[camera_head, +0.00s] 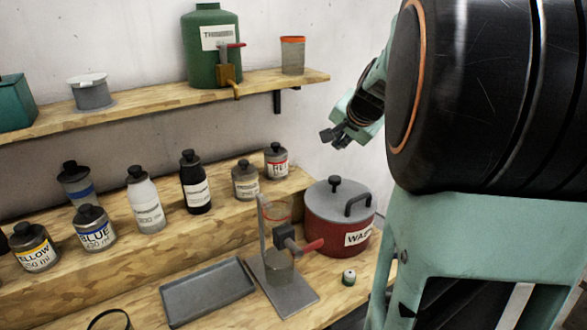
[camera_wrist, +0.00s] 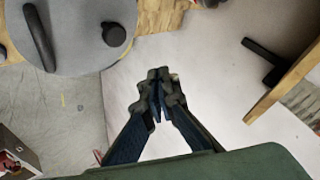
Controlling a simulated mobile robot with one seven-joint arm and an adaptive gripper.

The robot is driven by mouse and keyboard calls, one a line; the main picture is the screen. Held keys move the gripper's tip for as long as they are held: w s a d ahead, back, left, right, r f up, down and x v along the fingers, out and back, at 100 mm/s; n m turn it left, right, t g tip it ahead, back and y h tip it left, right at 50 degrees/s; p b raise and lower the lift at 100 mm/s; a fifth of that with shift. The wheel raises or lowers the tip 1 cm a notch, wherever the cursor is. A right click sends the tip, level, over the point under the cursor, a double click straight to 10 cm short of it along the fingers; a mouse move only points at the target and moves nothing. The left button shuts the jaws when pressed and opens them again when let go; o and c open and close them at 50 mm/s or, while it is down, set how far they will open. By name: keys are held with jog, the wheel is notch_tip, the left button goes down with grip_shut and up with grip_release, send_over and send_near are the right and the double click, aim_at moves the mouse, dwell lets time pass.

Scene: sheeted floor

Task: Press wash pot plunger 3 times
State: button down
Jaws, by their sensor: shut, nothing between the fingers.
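The wash pot (camera_head: 338,222) is a red drum with a "WASH" label and a grey lid, standing at the right end of the wooden bench. A dark round plunger knob (camera_head: 335,181) rises from the lid, with a dark arched handle beside it. In the wrist view the grey lid (camera_wrist: 75,55) is at the upper left, with the plunger knob (camera_wrist: 114,34) near its right edge. My gripper (camera_head: 334,138) is above the pot, apart from it. In the wrist view my gripper's fingertips (camera_wrist: 158,82) are together, empty, to the lower right of the knob.
Several labelled bottles line the step at left. A shelf (camera_head: 150,108) above holds a green jug (camera_head: 211,45). Room right of the pot looks clear.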

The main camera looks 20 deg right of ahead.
aim_at(335, 178)
notch_tip(335, 178, down, 7)
jog(key=b, duration=0.5)
dwell(1.2)
jog(key=shift+f+b, duration=0.4)
jog(key=shift+b, duration=0.1)
jog(key=shift+f+b, duration=1.15)
jog(key=shift+f, duration=0.15)
dwell(1.1)
jog(key=shift+r, duration=0.1)
jog(key=shift+r+p, duration=1.2)
jog(key=shift+r, duration=0.4)
jog(key=shift+r, duration=0.1)
jog(key=shift+r+p, duration=1.9)
jog(key=shift+r, duration=0.55)
